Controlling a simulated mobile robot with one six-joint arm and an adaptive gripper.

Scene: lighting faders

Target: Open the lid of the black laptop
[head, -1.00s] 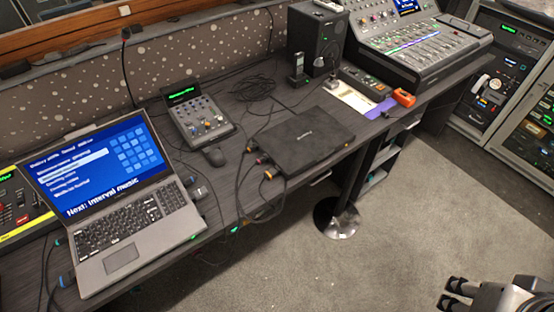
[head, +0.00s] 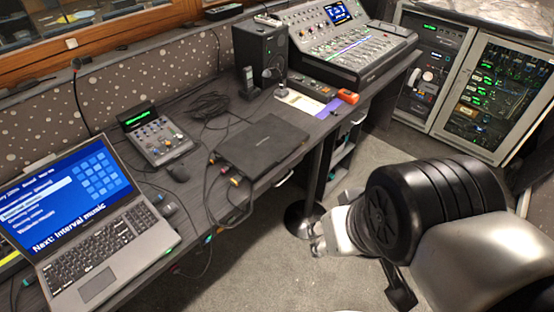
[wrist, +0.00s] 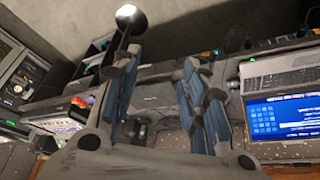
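The black laptop (head: 262,143) lies shut and flat on the dark desk, near its front edge, in the head view. Its lid is down. My gripper (head: 318,238) is in front of the desk, to the lower right of the laptop and apart from it. In the wrist view my gripper (wrist: 160,62) shows two fingers spread apart with nothing held between them. A dark surface shows between the fingers there, but the laptop is hard to make out.
An open grey laptop (head: 110,235) stands at the left. A small mixer (head: 158,138) and mouse (head: 178,173) sit left of the black laptop. Cables (head: 213,190) hang at its left side. A speaker (head: 260,55) and large console (head: 345,45) stand behind. A round metal base (head: 300,218) stands below.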

